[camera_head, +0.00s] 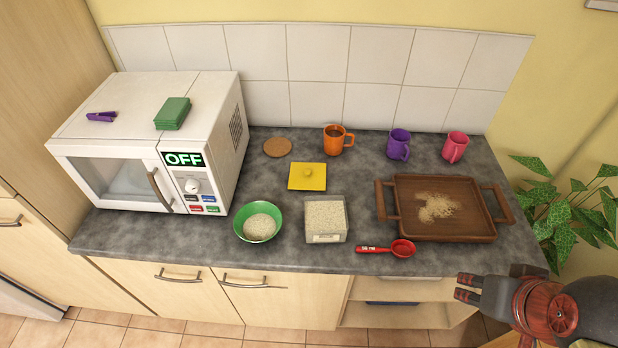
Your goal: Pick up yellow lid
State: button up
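The yellow lid (307,177) is square with a small round knob on top. It lies flat on the grey counter, behind the clear rice container and left of the wooden tray. My gripper (467,288) is at the lower right, in front of the counter's front edge, well away from the lid. Its two dark fingers point left and are spread apart, with nothing visible between them.
The counter (350,165) also holds a green bowl (258,222), a rice container (326,220), a red scoop (402,248), a wooden tray (463,228), a cork coaster (277,147), and orange (335,139), purple (398,144) and pink (455,147) mugs. A microwave (125,152) stands left.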

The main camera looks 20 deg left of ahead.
aim_at(303, 176)
jog(key=i+j+u, duration=0.15)
jog(key=j+u, duration=0.15)
jog(key=j, duration=0.15)
jog(key=i+j+u, duration=0.6)
jog(key=j, duration=0.2)
jog(key=k, duration=0.1)
